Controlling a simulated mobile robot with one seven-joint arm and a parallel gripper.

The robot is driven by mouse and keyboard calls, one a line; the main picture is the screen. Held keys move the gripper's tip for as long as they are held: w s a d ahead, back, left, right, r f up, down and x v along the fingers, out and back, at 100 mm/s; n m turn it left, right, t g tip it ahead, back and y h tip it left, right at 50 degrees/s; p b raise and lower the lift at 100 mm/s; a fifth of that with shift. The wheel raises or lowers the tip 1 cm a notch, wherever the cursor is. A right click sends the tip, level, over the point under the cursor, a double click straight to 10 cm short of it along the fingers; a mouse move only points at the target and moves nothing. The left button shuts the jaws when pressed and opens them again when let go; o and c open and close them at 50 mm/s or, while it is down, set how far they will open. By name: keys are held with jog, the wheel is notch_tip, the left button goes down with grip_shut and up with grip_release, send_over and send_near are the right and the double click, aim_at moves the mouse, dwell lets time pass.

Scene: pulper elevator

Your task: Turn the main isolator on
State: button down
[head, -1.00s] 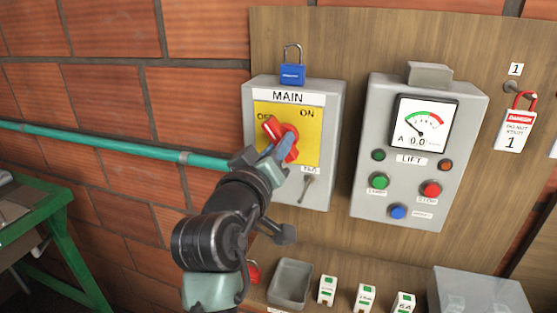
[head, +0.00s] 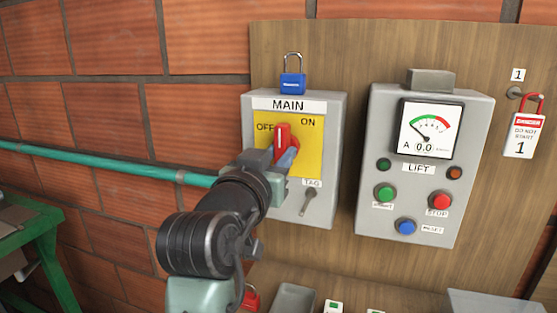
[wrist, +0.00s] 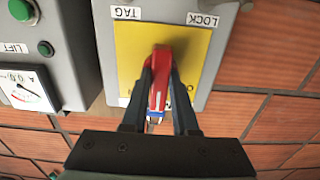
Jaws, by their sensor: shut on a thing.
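The main isolator is a grey box (head: 327,190) labelled MAIN, with a yellow plate (head: 312,163) marked OFF at the left and ON at the right. Its red handle (head: 282,136) stands about upright, between the two marks. My gripper (head: 284,160) is shut on the handle and partly hides it in the head view. In the wrist view the fingers of my gripper (wrist: 158,100) lie on both sides of the red handle (wrist: 160,75). An open blue padlock (head: 292,82) stands on top of the box.
To the right is the grey LIFT box (head: 376,200) with a meter (head: 427,128), buttons and lamps. A red-shackled DO NOT START tag (head: 523,135) hangs further right. A green pipe (head: 110,163) runs along the brick wall. A shelf with a grey tray (head: 292,297) lies below.

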dwell(0.4)
jog(key=c, duration=0.7)
grip_release()
jog(key=b+v, duration=0.3)
jog(key=v, duration=1)
jog(key=s+d+r+n+t+y, duration=0.1)
jog(key=s+r+t+y, duration=0.1)
jog(key=r, duration=0.4)
jog(key=s+d+r+n+t+y+p, duration=0.1)
jog(key=s+r+t, duration=0.3)
jog(key=s+r, duration=0.1)
jog(key=s+d+r+n+t+y+p, duration=0.1)
jog(key=s+d+r+t+y, duration=0.1)
jog(key=s+r+t, duration=0.2)
notch_tip(320, 180, up, 4)
jog(key=shift+f+n+y, duration=0.2)
jog(key=shift+n+y, duration=0.1)
